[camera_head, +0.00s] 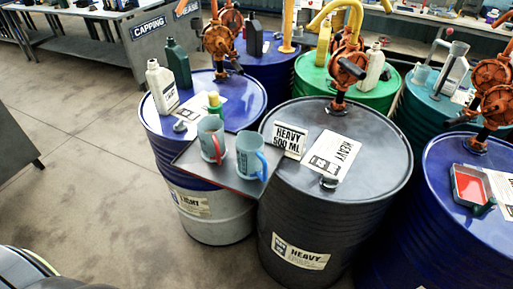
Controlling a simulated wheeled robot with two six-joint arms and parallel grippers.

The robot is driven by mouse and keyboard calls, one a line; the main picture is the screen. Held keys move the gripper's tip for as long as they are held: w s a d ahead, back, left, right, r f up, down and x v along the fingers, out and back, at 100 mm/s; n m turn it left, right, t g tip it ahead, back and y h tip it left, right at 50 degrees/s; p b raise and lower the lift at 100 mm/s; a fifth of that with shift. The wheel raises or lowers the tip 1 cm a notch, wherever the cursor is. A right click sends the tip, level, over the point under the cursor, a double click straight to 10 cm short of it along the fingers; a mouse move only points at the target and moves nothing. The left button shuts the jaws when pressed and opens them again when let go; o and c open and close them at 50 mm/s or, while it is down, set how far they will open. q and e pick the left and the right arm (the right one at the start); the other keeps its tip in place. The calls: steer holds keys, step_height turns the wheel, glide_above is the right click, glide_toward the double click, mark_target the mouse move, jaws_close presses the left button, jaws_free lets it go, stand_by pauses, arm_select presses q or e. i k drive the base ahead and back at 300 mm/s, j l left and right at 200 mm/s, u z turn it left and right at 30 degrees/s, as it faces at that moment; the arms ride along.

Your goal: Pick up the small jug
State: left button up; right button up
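Two grey-teal jugs stand upright side by side on a dark square tray (195,159) between the blue drum and the black drum. The jug with the red handle (209,134) is on the left and a little farther back. The jug with the blue handle (248,150) is on the right and nearer. They look close in size, so I cannot surely tell which is the small one. Neither of my grippers is in view, and nothing touches the jugs.
A blue drum (152,122) carries bottles and a yellow-green item (215,103) behind the jugs. A black drum (388,165) holds a "HEAVY 500 ML" sign (290,139). Orange pumps (348,68) rise behind. Open floor (85,130) lies at left.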

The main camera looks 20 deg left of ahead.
mark_target(252, 165)
steer(key=i+l+u, duration=0.2)
steer(key=l, duration=0.25)
steer(key=i+l+u, duration=0.15)
steer(key=i+l, duration=0.25)
